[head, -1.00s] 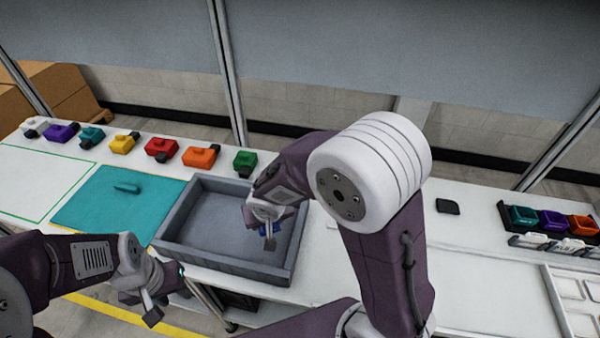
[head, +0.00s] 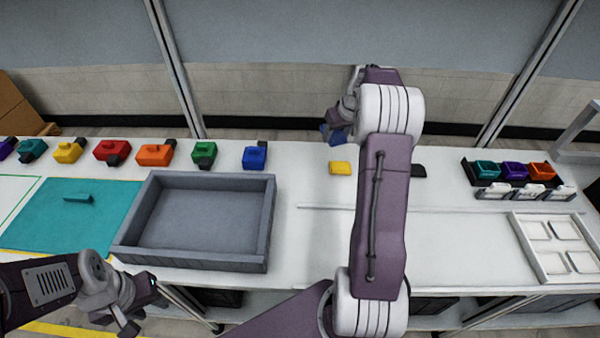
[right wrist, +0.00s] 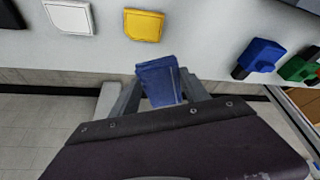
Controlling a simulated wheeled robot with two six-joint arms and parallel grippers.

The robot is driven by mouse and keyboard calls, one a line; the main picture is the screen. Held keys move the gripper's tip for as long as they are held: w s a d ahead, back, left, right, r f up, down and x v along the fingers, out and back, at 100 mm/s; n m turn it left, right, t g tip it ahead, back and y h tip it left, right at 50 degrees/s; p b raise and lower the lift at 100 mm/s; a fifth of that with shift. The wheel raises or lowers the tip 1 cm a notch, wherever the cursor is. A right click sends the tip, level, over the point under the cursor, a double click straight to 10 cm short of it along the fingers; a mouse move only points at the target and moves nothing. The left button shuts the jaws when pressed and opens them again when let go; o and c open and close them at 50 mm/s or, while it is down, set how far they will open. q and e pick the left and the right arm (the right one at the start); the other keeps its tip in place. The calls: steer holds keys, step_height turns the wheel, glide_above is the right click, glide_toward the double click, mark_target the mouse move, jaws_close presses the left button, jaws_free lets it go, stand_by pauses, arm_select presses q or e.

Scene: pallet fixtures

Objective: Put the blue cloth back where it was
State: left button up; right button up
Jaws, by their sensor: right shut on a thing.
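The blue cloth (head: 330,136) is a small folded pad held in my right gripper (head: 345,125), which is up near the back edge of the table in the head view. In the right wrist view the blue cloth (right wrist: 160,82) sits between the two grey fingers of the right gripper (right wrist: 162,95), clear of the table. A yellow cloth (head: 340,168) lies flat on the table close by; it shows also in the right wrist view (right wrist: 143,25). My left gripper (head: 142,306) hangs at the front left edge; its finger gap is unclear.
A grey tray (head: 265,225) stands empty beside a teal mat (head: 40,235). Coloured blocks line the back edge, with a blue one (head: 255,156) rightmost. A black pad (head: 418,171) and a white pad (right wrist: 68,17) lie beside the yellow one. Small bins (head: 515,172) stand right.

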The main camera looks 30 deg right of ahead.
glide_above(301, 173)
steer(key=s, duration=0.1)
step_height(301, 173, down, 7)
steer(key=shift+a, duration=0.15)
steer(key=shift+f, duration=2.05)
steer(key=shift+s, duration=0.1)
steer(key=shift+f, duration=0.15)
steer(key=o, duration=1.3)
